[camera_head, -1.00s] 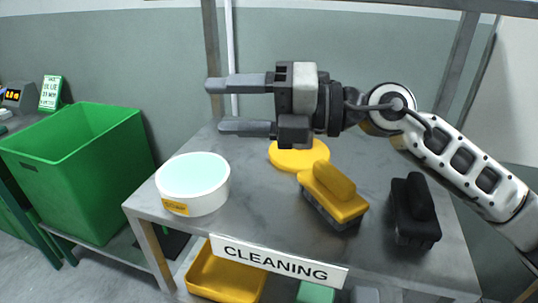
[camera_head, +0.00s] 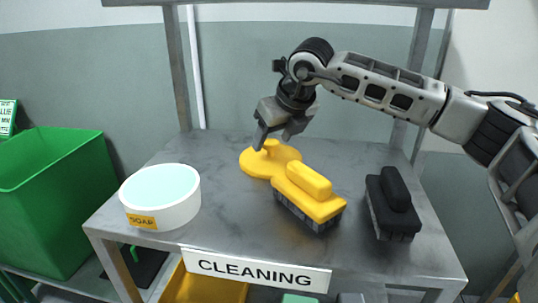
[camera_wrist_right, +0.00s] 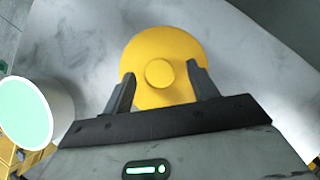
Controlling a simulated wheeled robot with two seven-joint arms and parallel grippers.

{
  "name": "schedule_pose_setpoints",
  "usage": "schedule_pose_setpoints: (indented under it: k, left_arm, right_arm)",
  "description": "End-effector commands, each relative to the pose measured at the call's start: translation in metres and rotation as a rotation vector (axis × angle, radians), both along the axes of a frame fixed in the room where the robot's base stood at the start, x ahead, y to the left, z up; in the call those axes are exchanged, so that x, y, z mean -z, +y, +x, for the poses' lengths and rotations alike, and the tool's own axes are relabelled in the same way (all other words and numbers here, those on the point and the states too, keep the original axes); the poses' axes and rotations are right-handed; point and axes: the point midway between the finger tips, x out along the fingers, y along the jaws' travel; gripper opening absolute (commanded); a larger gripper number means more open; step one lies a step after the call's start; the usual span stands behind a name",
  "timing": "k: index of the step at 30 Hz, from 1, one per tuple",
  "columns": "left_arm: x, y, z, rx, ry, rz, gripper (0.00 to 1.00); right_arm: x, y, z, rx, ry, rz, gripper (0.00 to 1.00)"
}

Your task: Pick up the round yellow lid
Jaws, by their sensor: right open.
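The round yellow lid (camera_head: 262,162) lies flat on the grey metal table, behind the yellow brush. It has a round knob on top, seen from above in the right wrist view (camera_wrist_right: 158,74). My right gripper (camera_head: 271,145) points down over the lid, its fingers open around the knob's sides. In the right wrist view the open fingers (camera_wrist_right: 159,85) stand left and right of the knob, apart from it. The gripper hides part of the lid in the head view. My left gripper is not in view.
A white soap tub (camera_head: 160,197) stands at the table's left. A yellow brush (camera_head: 310,192) sits just in front of the lid, and a black brush (camera_head: 392,203) farther right. A green bin (camera_head: 55,195) stands left of the table (camera_head: 235,225). The table's front middle is bare.

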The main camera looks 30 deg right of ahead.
Motion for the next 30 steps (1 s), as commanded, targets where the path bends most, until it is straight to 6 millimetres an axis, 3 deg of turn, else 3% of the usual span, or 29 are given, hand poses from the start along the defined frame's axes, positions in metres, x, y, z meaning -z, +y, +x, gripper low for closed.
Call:
schedule_pose_setpoints:
  k: [5,12,13,18,30]
  left_arm:
    - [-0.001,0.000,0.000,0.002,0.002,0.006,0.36]
    - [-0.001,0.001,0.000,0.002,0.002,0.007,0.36]
    - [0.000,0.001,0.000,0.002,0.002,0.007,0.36]
    - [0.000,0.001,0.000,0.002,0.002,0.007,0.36]
    - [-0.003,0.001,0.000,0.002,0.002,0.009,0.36]
  right_arm:
    - [0.017,0.002,0.009,0.000,0.001,0.002,0.59]
    - [0.019,0.002,0.011,-0.001,-0.001,0.003,0.59]
    - [0.019,0.002,0.011,-0.001,-0.001,0.003,0.56]
    - [0.019,0.002,0.010,-0.001,-0.001,0.003,0.10]
    - [0.013,0.003,0.011,-0.002,-0.001,0.004,0.10]
